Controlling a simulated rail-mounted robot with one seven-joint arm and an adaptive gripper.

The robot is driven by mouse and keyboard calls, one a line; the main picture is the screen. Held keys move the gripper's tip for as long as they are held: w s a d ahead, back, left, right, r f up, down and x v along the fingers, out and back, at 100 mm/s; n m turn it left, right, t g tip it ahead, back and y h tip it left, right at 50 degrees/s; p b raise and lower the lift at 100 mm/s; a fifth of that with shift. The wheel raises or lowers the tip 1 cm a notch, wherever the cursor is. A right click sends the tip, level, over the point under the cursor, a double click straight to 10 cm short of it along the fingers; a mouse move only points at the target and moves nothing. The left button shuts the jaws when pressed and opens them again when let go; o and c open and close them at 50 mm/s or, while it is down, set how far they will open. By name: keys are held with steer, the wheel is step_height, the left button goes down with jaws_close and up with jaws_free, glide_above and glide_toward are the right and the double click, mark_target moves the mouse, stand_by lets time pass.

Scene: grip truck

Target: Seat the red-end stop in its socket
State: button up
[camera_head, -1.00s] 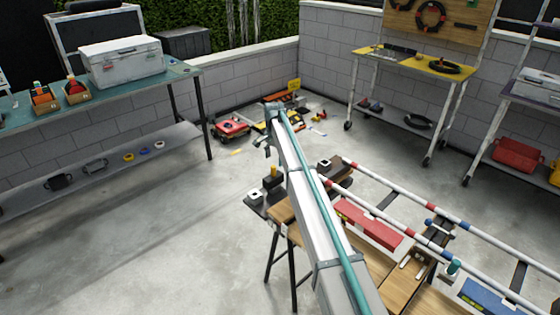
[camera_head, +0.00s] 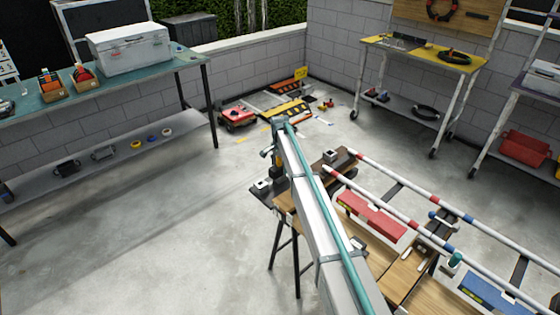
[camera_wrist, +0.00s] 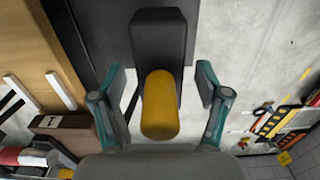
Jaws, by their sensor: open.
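A dark block with a yellow cylindrical grip (camera_wrist: 160,105), which appears to be the stop, stands on a dark plate (camera_wrist: 100,20) in the wrist view. My gripper (camera_wrist: 160,76) is open, with one finger on each side of the grip and visible gaps. In the head view my gripper (camera_head: 272,140) is above the stop (camera_head: 278,172), which my arm partly hides. A dark block with a pale top patch (camera_head: 336,156) sits by the red-banded rail ends. I cannot tell whether it holds the socket.
Two red, white and blue banded rails (camera_head: 445,212) run over the wooden bench (camera_head: 405,275). A pale square piece (camera_head: 262,185) is on the dark plate beside the stop. Open concrete floor (camera_head: 150,245) lies to the left.

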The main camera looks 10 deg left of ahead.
steer(key=shift+f, duration=0.1)
steer(key=c, duration=1.4)
steer(key=o, duration=0.6)
steer(key=shift+c, duration=1.3)
steer(key=shift+r+p, duration=0.5)
steer(key=shift+r, duration=0.85)
steer(key=shift+r+p, duration=0.9)
steer(key=shift+r, duration=1.55)
steer(key=shift+r, duration=0.1)
steer(key=shift+r+p, duration=1.4)
steer(key=shift+r, duration=2.25)
